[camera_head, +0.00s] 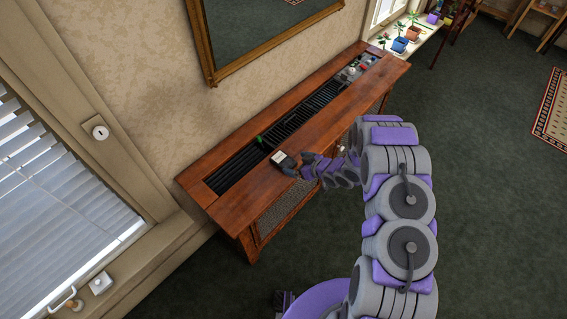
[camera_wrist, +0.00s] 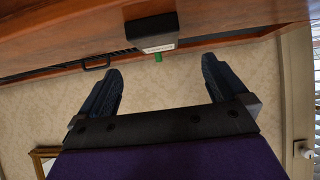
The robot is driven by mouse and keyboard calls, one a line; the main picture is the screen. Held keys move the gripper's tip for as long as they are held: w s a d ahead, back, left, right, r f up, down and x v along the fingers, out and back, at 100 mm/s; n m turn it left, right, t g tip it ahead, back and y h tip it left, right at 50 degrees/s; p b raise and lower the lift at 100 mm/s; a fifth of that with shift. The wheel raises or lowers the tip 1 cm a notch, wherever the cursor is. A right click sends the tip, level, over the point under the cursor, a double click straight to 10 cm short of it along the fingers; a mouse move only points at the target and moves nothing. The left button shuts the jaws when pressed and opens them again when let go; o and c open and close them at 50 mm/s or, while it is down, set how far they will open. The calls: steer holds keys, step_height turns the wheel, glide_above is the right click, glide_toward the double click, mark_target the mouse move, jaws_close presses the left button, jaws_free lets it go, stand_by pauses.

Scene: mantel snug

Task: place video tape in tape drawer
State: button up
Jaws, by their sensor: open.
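A small dark video tape (camera_head: 278,157) with a pale label lies on the wooden top of the console, beside the long dark recess. In the wrist view the tape (camera_wrist: 150,27) shows its white label edge, ahead of my fingertips and roughly centred between them. My gripper (camera_head: 293,163) is low over the console's front strip, right beside the tape. In the wrist view my gripper (camera_wrist: 160,65) has its two fingers wide apart with nothing held. The recess (camera_head: 233,170) in the console top holds rows of black slots; I cannot tell whether it is the tape drawer.
A small green item (camera_head: 260,139) stands at the recess; small objects (camera_head: 350,72) sit at its far end. A framed mirror (camera_head: 265,35) hangs on the wall behind. Potted plants (camera_head: 399,45) stand on the sill at the back. Open carpet (camera_head: 480,200) lies to the right.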

mark_target(284, 161)
steer(key=x, duration=0.3)
steer(key=shift+d+f+b+x, duration=0.15)
steer(key=shift+b+x, duration=0.25)
steer(key=shift+x, duration=0.95)
steer(key=shift+d+f+b+x, duration=0.1)
steer(key=shift+b+x, duration=0.3)
steer(key=shift+x, duration=0.9)
steer(key=c, duration=1.2)
